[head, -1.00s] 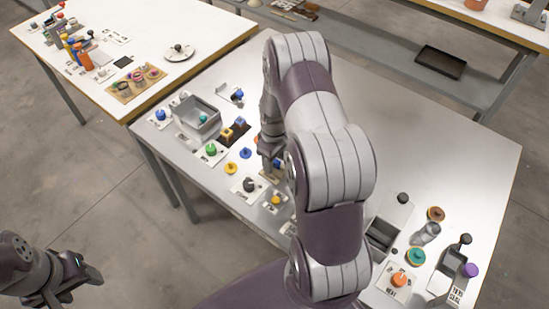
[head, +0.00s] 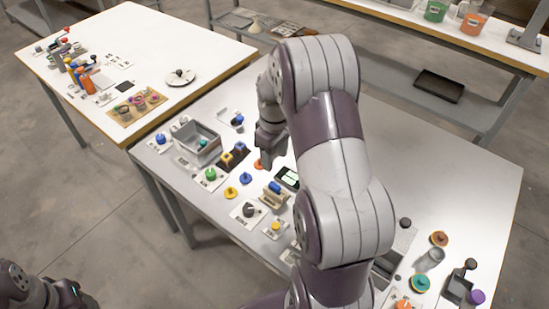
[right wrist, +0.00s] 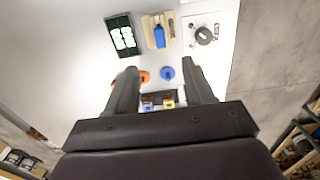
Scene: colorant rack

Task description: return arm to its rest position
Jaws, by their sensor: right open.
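My right arm (head: 335,160) reaches over the grey table in the head view and hides part of it. Its gripper (head: 268,160) points down, above the table near the orange disc (head: 258,164). In the right wrist view the fingers of the right gripper (right wrist: 160,70) stand wide apart with nothing held. The orange disc (right wrist: 144,77) and a blue disc (right wrist: 167,74) show beyond the gap, on the table. My left arm (head: 40,290) shows only in part at the lower left corner, and its fingers cannot be made out.
A display with green digits (head: 288,178), a beige block with a blue part (head: 273,192) and a black knob (head: 249,210) are close to the right gripper. A grey bin (head: 197,143) stands left. Jars and trays are at right.

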